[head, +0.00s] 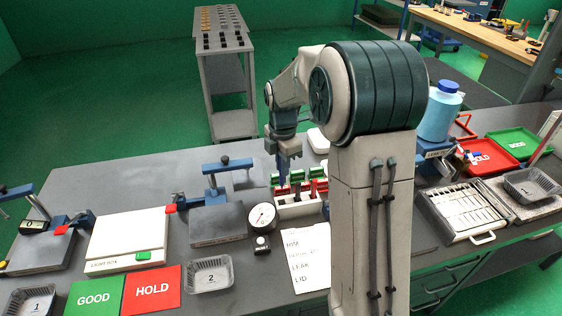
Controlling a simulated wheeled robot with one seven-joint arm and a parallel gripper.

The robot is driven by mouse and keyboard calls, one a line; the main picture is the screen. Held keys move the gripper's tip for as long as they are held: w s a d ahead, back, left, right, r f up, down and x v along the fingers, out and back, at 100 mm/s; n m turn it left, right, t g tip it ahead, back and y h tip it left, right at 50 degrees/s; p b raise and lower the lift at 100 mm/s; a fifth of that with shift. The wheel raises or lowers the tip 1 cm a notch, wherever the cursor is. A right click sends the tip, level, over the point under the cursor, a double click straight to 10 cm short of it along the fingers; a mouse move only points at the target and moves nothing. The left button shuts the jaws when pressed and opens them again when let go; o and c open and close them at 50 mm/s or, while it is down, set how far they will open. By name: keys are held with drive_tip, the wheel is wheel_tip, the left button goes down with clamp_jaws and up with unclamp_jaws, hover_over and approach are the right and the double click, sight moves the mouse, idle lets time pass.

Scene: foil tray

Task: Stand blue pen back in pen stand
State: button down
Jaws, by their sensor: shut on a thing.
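My gripper (283,157) points down over the middle of the table, at the back of a white holder. It is shut on a slim blue upright thing (282,171), which looks like the blue pen. Its lower end is close to the left part of the white holder (298,210); I cannot tell whether it is inside, touching or behind it. The holder carries several green and red pieces. I cannot make out for sure which thing is the pen stand. My arm hides the table to the right of the holder.
A round dial (262,217) stands just left of the holder, with a small button box (261,243) in front. A written sheet (306,256) lies nearer. A grey block with a blue clamp (218,222) is further left. Bare table (150,180) shows at the back left.

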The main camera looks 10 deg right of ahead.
sight(282, 184)
drive_tip(key=shift+f+b, duration=3.45)
drive_tip(key=shift+f, duration=1.6)
drive_tip(key=shift+f+b, duration=0.3)
drive_tip(key=shift+f, duration=0.2)
drive_tip(key=c, duration=1.3)
unclamp_jaws()
drive_tip(key=shift+c, duration=0.2)
drive_tip(key=shift+r, duration=0.1)
drive_tip(key=shift+r+p, duration=2.25)
drive_tip(key=shift+r, duration=0.7)
